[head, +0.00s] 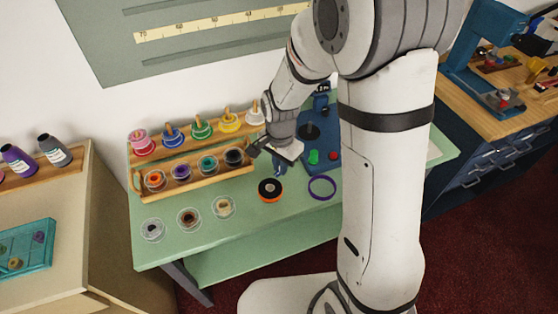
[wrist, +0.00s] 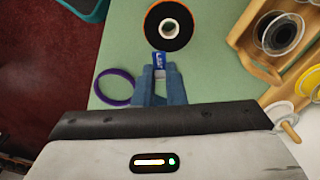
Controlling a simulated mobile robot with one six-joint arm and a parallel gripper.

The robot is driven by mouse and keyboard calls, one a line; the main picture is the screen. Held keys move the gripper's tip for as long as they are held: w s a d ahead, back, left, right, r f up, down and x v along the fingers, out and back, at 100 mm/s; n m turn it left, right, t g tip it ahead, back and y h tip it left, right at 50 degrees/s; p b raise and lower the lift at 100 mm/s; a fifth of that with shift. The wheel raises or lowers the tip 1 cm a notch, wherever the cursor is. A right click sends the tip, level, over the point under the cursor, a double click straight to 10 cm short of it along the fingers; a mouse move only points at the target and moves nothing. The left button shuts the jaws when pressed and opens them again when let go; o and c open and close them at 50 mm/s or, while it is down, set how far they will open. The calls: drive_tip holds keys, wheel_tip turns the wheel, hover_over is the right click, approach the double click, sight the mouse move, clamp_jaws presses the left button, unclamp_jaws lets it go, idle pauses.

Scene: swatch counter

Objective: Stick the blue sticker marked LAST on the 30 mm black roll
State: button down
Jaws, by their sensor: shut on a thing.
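My gripper (head: 279,172) is low over the green counter; it also shows in the wrist view (wrist: 160,72). Its blue fingers are shut on a small blue sticker (wrist: 158,59) with white lettering, turned sideways and too small to read surely. A black roll with an orange outer edge and a pale core (head: 270,189) lies flat on the counter just in front of the fingertips. In the wrist view this black roll (wrist: 152,33) is just beyond the sticker; whether they touch I cannot tell. Another black roll (head: 234,156) sits in the wooden rack. No width marking is readable.
A purple ring (head: 321,196) lies right of the orange-edged roll. The wooden rack (head: 200,182) with several coloured rolls stands behind, at the left. Three clear-sided rolls (head: 189,218) lie at the front left. A blue device (head: 322,150) stands behind the ring. The counter's front (head: 225,235) is clear.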

sight(278, 191)
drive_tip(key=shift+s+a+m, duration=0.15)
drive_tip(key=shift+s+a, duration=0.05)
drive_tip(key=shift+s, duration=0.35)
drive_tip(key=shift+s+a+m, duration=0.15)
drive_tip(key=shift+s, duration=0.35)
drive_tip(key=shift+f+b, duration=1.8)
drive_tip(key=shift+f, duration=0.85)
drive_tip(key=shift+f+b, duration=0.45)
drive_tip(key=shift+b, duration=0.05)
drive_tip(key=c, duration=1.4)
unclamp_jaws()
drive_tip(key=shift+c, duration=0.2)
drive_tip(key=shift+o, duration=0.2)
wheel_tip(278, 191, up, 7)
drive_tip(key=p, duration=0.5)
